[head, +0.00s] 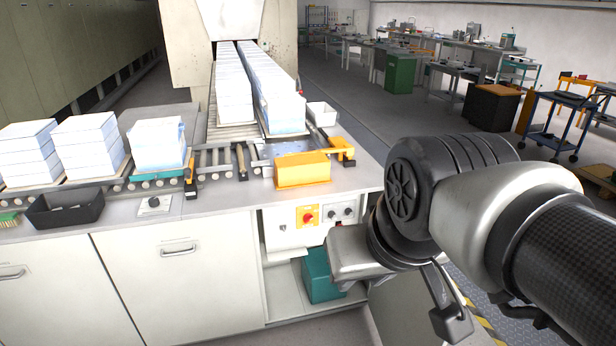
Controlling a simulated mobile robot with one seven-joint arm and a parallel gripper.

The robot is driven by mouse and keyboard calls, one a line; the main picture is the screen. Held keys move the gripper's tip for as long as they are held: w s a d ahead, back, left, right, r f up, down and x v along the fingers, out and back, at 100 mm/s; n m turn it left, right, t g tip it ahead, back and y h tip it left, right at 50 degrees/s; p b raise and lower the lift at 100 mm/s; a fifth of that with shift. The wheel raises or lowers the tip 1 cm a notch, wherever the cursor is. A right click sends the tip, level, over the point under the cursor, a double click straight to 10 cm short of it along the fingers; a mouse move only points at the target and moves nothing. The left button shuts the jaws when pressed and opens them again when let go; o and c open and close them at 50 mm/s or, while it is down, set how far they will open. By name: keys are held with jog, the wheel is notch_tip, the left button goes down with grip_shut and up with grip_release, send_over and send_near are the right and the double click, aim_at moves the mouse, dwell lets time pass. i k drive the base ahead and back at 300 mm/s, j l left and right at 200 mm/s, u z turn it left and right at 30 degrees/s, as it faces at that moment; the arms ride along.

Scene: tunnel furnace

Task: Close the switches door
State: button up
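The switches (308,216), a red knob on a yellow plate with dark knobs beside it, sit on a pale panel in an open bay of the white cabinet, below the worktop. A pale flat panel (398,308) stands at the right of this bay, partly behind my arm; it looks like the switches door, standing open. My gripper (447,312) is in front of this panel. One dark finger shows, pointing down; the other finger is hidden or hard to make out. Whether it touches the door is unclear.
A teal box (320,276) sits on the bay's lower shelf. Closed cabinet doors (178,280) are to the left. On the worktop are an orange box (302,169), a black tray (65,208) and rollers with white stacks (158,146). Open floor (352,130) lies behind.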

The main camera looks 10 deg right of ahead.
aim_at(399, 307)
jog(key=k+l+u, duration=0.1)
jog(key=l, duration=0.25)
jog(key=k+l+u, duration=0.1)
jog(key=l, duration=0.25)
jog(key=k+l, duration=0.15)
jog(key=l, duration=0.2)
jog(key=l+u, duration=0.15)
jog(key=l, duration=0.4)
jog(key=k+l+u, duration=0.15)
jog(key=l, duration=0.4)
jog(key=l+u, duration=0.15)
jog(key=l, duration=0.95)
jog(key=k+l, duration=0.15)
jog(key=k, duration=0.15)
jog(key=k+l, duration=0.2)
jog(key=i+l+z, duration=0.35)
jog(key=i, duration=0.25)
